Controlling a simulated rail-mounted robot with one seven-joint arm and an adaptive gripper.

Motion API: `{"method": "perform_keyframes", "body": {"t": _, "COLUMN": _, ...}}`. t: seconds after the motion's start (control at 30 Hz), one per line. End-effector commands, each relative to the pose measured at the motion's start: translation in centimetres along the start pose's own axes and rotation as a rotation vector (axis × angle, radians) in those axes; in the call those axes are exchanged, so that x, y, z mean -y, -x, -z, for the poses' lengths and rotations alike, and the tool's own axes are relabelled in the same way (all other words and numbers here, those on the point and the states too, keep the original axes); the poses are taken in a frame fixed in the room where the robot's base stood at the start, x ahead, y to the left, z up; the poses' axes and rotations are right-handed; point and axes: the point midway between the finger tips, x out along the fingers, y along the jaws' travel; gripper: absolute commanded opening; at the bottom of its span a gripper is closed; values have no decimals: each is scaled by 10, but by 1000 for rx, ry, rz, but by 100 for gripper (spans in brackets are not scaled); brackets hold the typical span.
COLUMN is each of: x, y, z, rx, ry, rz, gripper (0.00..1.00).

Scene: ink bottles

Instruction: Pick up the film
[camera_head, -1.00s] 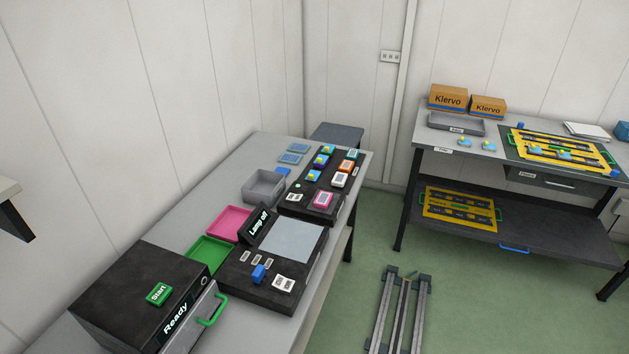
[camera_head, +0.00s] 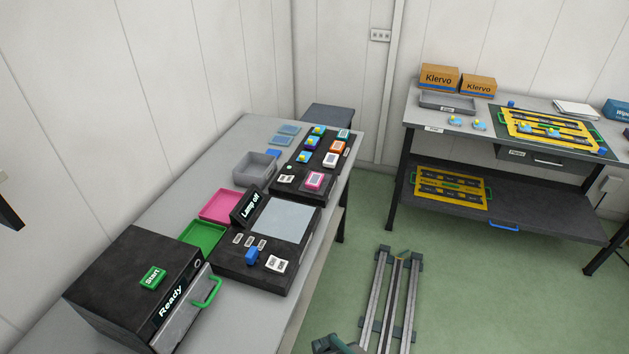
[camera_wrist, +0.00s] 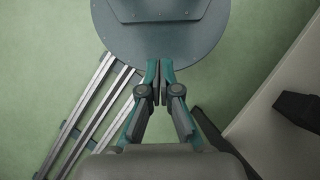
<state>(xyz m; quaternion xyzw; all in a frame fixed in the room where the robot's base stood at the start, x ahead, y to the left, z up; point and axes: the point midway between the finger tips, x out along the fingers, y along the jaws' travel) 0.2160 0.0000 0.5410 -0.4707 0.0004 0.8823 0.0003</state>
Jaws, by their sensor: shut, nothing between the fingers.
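Two thin blue translucent sheets, which look like film, lie flat at the far end of the left bench: one film sheet (camera_head: 289,130) behind the other film sheet (camera_head: 280,141). I cannot tell which one the task means. My gripper (camera_wrist: 157,98) is shut and empty in the wrist view, above the green floor and my own round base. No film shows in the wrist view. In the head view only a bit of my arm shows at the bottom edge, far from the sheets.
The left bench holds a black box (camera_head: 135,285) marked Ready, a green tray (camera_head: 203,239), a pink tray (camera_head: 221,206), a grey bin (camera_head: 254,168) and a lamp panel (camera_head: 286,217). Floor rails (camera_head: 391,300) run beside it. A second bench (camera_head: 470,138) stands at right.

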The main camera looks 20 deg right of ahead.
Motion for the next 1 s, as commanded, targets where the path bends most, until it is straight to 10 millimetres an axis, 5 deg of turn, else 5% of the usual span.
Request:
{"method": "perform_keyframes", "body": {"t": 0.27, "x": 0, "y": 0, "z": 0, "rx": 0, "ry": 0, "rz": 0, "gripper": 0}}
{"method": "perform_keyframes", "body": {"t": 0.6, "x": 0, "y": 0, "z": 0, "rx": 0, "ry": 0, "rz": 0, "gripper": 52}}
{"method": "perform_keyframes", "body": {"t": 1.0, "x": 0, "y": 0, "z": 0, "rx": 0, "ry": 0, "rz": 0, "gripper": 52}}
